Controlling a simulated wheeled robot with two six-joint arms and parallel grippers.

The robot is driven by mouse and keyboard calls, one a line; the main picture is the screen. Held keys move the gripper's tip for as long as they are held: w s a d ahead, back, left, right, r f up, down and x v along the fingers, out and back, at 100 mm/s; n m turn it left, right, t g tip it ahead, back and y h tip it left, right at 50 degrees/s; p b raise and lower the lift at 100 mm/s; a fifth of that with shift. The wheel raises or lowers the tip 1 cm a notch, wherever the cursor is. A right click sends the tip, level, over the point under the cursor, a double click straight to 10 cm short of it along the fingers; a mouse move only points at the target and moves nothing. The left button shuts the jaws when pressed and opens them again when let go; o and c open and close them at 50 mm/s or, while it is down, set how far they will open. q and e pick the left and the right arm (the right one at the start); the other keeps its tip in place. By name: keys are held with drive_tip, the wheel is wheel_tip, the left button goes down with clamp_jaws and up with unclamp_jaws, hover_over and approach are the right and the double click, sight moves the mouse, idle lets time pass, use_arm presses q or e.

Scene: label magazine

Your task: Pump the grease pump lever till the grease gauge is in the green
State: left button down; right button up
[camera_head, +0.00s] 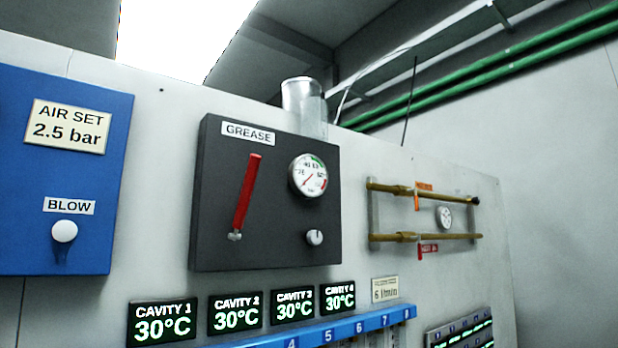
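The grease pump lever (246,193) is a red bar on a dark panel (270,235) labelled GREASE. It stands nearly upright, leaning a little right at the top, with its metal pivot (234,236) at the bottom. The grease gauge (308,175) is a round white dial at the panel's upper right, with a green band at the top and a red band at the lower right. Its red needle seems to point to the lower left, away from the green; the dial is small. Neither of my grippers shows in this view.
A white knob (314,237) sits below the gauge. A clear cylinder (304,107) stands above the panel. At left is a blue panel (60,185) with a BLOW knob (64,231). Cavity displays (162,320) and a blue numbered rail (345,329) lie below. Brass pipes (400,237) are at right.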

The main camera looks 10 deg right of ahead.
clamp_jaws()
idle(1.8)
